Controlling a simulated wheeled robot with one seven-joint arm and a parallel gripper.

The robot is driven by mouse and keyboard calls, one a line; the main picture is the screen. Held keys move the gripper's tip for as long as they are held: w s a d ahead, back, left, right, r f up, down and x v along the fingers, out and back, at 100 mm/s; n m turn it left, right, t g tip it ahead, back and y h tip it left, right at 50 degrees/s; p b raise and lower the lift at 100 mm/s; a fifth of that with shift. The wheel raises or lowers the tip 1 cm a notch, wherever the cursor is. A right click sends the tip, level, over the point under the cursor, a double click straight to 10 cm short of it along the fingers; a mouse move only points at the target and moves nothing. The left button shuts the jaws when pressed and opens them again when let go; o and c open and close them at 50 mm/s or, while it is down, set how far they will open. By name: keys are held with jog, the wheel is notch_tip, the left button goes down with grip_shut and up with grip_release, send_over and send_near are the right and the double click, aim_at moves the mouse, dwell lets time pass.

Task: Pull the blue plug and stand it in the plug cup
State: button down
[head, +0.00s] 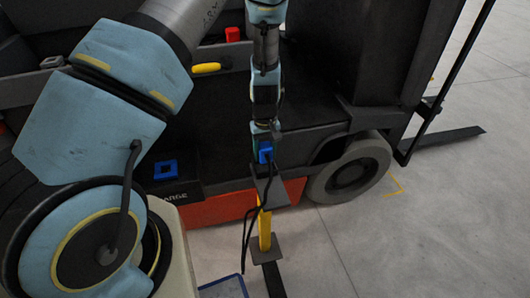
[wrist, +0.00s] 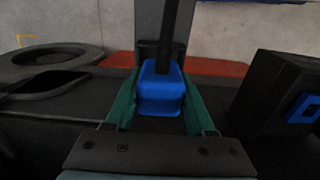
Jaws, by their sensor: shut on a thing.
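The blue plug (head: 265,152) is between the jaws of my gripper (head: 264,136), which is shut on it. In the wrist view the plug (wrist: 160,92) sits between the two green fingers, with a black cable leading away from it. The plug is apart from the charge box (head: 172,182), whose blue square socket (head: 165,169) is empty; the box also shows at the right of the wrist view (wrist: 275,95). A dark holder (head: 270,187), perhaps the plug cup, tops a yellow post (head: 265,230) just below the plug. Whether the plug touches it is unclear.
A dark forklift with a wheel (head: 348,170) and red lower panel (head: 222,208) stands behind. A yellow-handled tool (head: 207,68) and a red block (head: 232,34) rest on it. The cable (head: 248,225) hangs beside the post. Open floor lies to the right.

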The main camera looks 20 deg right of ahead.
jog(key=shift+f+b, duration=1.2)
jog(key=shift+f, duration=0.45)
dwell(0.6)
jog(key=shift+c, duration=0.8)
grip_release()
jog(key=shift+o, duration=0.2)
jog(key=shift+o, duration=0.6)
jog(key=shift+r+p, duration=3.95)
jog(key=shift+r, duration=1.55)
